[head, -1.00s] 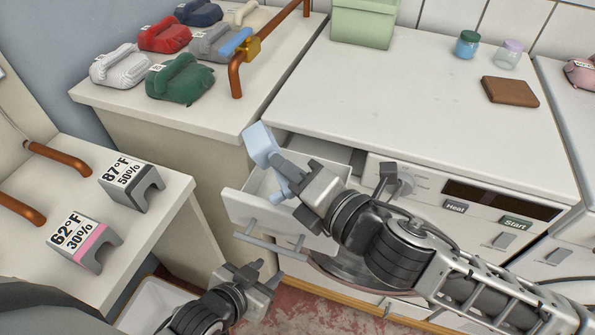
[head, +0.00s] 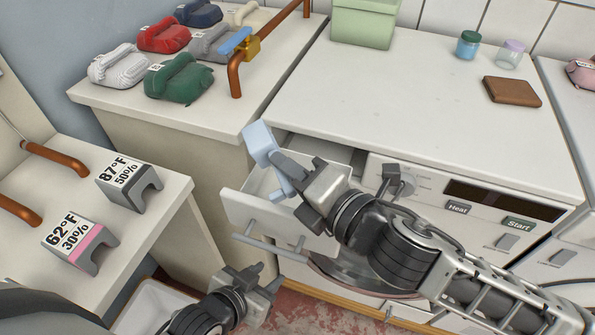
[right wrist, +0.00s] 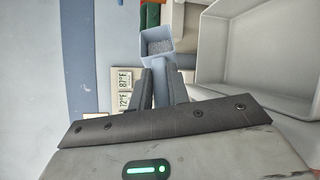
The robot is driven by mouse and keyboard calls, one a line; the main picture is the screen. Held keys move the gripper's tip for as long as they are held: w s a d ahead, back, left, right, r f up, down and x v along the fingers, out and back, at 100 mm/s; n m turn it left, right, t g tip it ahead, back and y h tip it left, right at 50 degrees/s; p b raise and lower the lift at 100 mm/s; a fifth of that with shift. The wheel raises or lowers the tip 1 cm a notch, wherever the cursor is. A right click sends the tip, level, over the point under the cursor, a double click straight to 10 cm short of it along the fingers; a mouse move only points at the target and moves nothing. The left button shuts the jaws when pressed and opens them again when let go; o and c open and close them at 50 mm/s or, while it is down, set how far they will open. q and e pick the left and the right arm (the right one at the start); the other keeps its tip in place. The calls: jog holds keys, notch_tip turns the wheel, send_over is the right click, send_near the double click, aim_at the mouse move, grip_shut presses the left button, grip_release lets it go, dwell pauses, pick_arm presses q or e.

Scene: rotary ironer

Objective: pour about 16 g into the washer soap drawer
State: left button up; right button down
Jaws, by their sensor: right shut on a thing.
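The scoop's inside is hidden in the head view, and my gripper covers part of the drawer. My left gripper (head: 262,278) is low in front of the washer, empty, with its fingers apart.
The washer (head: 400,95) has a green box (head: 364,24), two small jars and a brown wallet-like item (head: 511,91) on top. Several coloured bundles (head: 178,78) lie on the left counter beside a copper pipe. Label stands (head: 131,182) occupy the nearer left table.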

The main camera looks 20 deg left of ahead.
pick_arm(q)
jog(key=shift+w+d+f+b, duration=0.1)
jog(key=shift+f+b, duration=0.05)
jog(key=shift+b, duration=0.3)
dwell(0.4)
jog(key=shift+d+f+b, duration=0.2)
jog(key=shift+f+b, duration=0.5)
jog(key=shift+b, duration=0.7)
pick_arm(e)
jog(key=shift+w+d+m+y, duration=0.45)
jog(key=shift+d+m, duration=0.2)
jog(key=shift+m, duration=0.35)
pick_arm(q)
jog(key=shift+w+r, duration=0.1)
jog(key=shift+r, duration=0.1)
pick_arm(e)
jog(key=shift+w+d+r+m+t+y, duration=0.15)
jog(key=shift+r+m+t+y, duration=0.2)
jog(key=shift+r+m, duration=0.5)
dwell(1.4)
pick_arm(q)
jog(key=shift+f, duration=0.25)
pick_arm(e)
jog(key=shift+w+d+m, duration=0.1)
jog(key=shift+m, duration=0.65)
dwell(0.8)
